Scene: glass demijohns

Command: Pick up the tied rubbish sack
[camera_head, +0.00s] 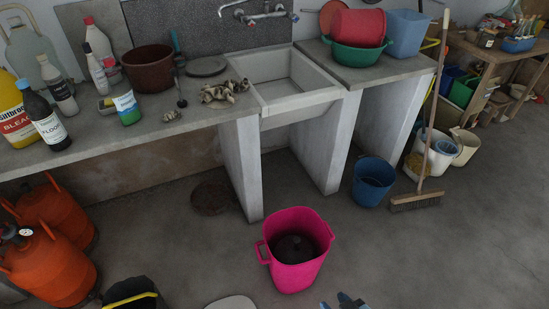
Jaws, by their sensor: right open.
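A dark, rounded lump (293,247) with a peaked top sits inside a bright pink tub (296,276) on the floor at the lower middle. It looks like the tied rubbish sack, but its knot is too dark to make out clearly. The tub's walls hide its lower part. My right gripper (345,301) shows only its tips at the bottom edge, to the right of and nearer than the tub. It is open, apart from the tub and the lump. My left gripper is not in view.
Orange gas bottles (52,268) stand at left, and a black container with a yellow band (133,293) at bottom left. Behind are a concrete counter (180,130) with a sink (288,82), a blue bucket (373,182) and a broom (417,200). The floor right of the tub is clear.

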